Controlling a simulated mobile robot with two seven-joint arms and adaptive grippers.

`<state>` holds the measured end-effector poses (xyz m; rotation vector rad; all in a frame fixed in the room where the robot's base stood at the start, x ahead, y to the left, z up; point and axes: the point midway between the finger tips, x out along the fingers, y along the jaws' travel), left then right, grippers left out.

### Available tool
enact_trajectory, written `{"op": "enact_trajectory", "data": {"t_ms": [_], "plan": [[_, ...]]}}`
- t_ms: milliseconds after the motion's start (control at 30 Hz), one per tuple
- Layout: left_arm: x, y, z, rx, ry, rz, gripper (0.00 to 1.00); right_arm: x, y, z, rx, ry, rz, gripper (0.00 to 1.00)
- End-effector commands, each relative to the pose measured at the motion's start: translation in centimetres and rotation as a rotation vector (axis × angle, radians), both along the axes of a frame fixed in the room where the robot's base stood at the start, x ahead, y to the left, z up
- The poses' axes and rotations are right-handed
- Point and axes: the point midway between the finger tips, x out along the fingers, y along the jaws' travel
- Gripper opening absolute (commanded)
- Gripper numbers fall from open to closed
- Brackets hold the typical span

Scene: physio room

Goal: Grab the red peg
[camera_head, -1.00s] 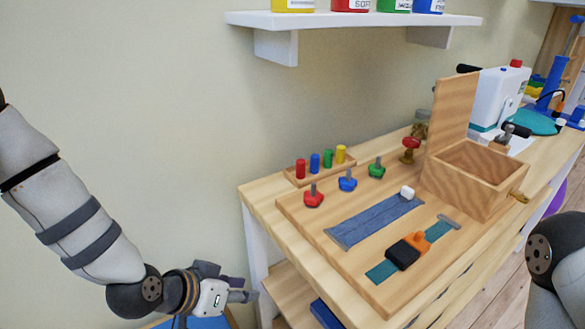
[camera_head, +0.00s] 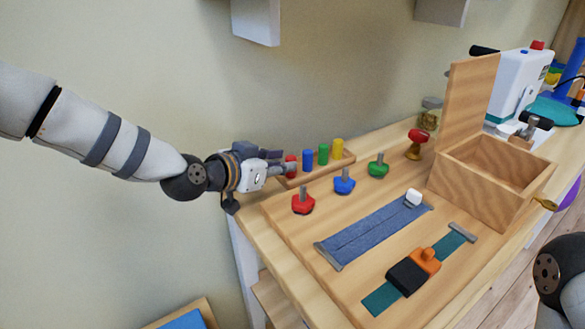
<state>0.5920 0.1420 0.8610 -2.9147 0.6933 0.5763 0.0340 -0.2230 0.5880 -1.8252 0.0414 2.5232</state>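The red peg (camera_head: 291,160) stands at the left end of a small wooden rack (camera_head: 349,158) and is partly covered by my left gripper. My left gripper (camera_head: 284,162) comes in from the left, level with the peg. Its two fingers show apart, one above the other in the picture, with their tips at the red peg. I cannot tell whether they touch it. My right gripper is out of view; only part of my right arm shows at the lower right.
Blue (camera_head: 308,160), green (camera_head: 323,154) and yellow (camera_head: 338,150) pegs stand close beside the red one. Red (camera_head: 303,203), blue (camera_head: 344,182) and green (camera_head: 378,167) knobs sit in front. An open wooden box (camera_head: 468,191) stands right. A wall shelf (camera_head: 256,20) hangs above.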

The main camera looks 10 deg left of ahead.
Motion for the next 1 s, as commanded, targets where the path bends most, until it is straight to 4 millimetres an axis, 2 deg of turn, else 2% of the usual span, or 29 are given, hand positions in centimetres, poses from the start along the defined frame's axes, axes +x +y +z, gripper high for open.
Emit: {"op": "enact_trajectory", "data": {"t_ms": [33, 133, 400, 433, 500, 867, 1000], "plan": [[0.7, -0.4, -1.3, 0.001, 0.009, 0.000, 0.25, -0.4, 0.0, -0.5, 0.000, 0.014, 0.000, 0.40], [2.0, -1.0, -1.8, 0.002, 0.007, -0.001, 0.25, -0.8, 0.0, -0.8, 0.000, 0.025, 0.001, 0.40], [2.6, -1.3, -1.5, 0.000, 0.001, -0.001, 0.25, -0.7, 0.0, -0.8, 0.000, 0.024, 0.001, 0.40], [2.6, -1.3, -1.5, 0.000, 0.001, -0.001, 0.20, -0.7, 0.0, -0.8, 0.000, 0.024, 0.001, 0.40], [2.6, -1.3, -1.5, 0.000, 0.001, -0.001, 0.05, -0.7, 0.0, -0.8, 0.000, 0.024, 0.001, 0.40], [2.6, -1.3, -1.3, 0.000, 0.001, -0.001, 0.04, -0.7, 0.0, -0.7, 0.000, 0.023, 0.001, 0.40], [2.6, -1.3, 0.5, 0.001, -0.003, -0.001, 0.04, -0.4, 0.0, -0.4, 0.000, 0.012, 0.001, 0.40]]}}
